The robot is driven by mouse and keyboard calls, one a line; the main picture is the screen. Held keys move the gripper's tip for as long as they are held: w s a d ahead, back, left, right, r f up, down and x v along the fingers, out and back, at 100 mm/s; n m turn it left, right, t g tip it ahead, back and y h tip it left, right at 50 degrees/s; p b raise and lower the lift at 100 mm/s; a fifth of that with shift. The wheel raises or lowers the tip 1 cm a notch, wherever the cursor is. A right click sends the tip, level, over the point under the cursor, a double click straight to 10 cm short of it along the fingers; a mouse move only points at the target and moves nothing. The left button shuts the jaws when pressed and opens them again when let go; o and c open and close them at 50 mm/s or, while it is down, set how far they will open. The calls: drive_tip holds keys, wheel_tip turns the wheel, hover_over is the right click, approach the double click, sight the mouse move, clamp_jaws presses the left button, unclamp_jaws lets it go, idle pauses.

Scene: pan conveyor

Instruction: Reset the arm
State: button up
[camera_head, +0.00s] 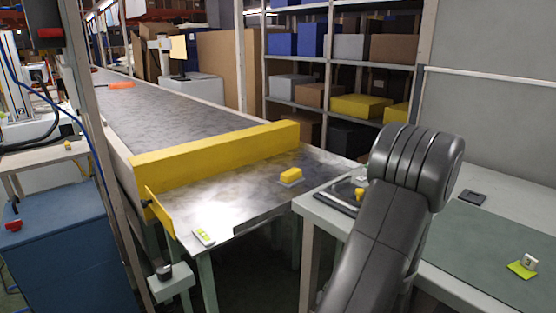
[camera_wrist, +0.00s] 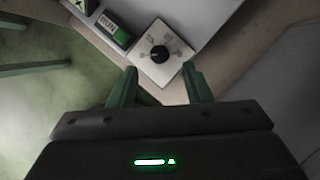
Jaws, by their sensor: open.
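My gripper (camera_wrist: 159,68) is open in the wrist view, with its two green fingers apart and nothing held between them. Just past the fingertips is a square white plate with a black rotary knob (camera_wrist: 158,54); I cannot tell whether the fingers touch the plate. In the head view my dark grey arm (camera_head: 413,168) rises from the bottom at the right and bends at a large joint. My gripper cannot be made out there.
A metal conveyor (camera_head: 190,105) runs into the distance behind a yellow barrier (camera_head: 215,156). A yellow block (camera_head: 290,174) sits on the metal surface before it. A grey-green mat (camera_head: 490,255) lies on the right-hand table. A green-and-white switch (camera_wrist: 114,30) is beside the knob plate.

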drive_tip(key=s+b, duration=0.2)
drive_tip(key=s, duration=1)
drive_tip(key=w+p, duration=0.1)
drive_tip(key=w, duration=0.5)
drive_tip(key=w+p, duration=0.1)
drive_tip(key=w, duration=0.5)
drive_tip(key=shift+w+f, duration=0.2)
drive_tip(key=shift+w, duration=0.2)
drive_tip(key=b+x, duration=0.2)
drive_tip(key=x, duration=0.1)
drive_tip(key=b+x, duration=0.1)
drive_tip(key=shift+s+f, duration=0.2)
drive_tip(key=shift+f, duration=0.2)
drive_tip(key=shift+w+f+b, duration=0.15)
drive_tip(key=shift+b, duration=0.15)
drive_tip(key=m+b, duration=0.1)
drive_tip(key=m, duration=0.1)
drive_tip(key=m+h+b, duration=0.1)
drive_tip(key=m, duration=0.1)
drive_tip(key=shift+a+m+g+h, duration=0.2)
drive_tip(key=shift+m+g+h, duration=0.1)
drive_tip(key=shift+r+m+h, duration=0.3)
drive_tip(key=shift+m, duration=0.7)
drive_tip(key=shift+m+g+h+b, duration=0.35)
drive_tip(key=shift+m+g, duration=0.25)
drive_tip(key=shift+m, duration=0.9)
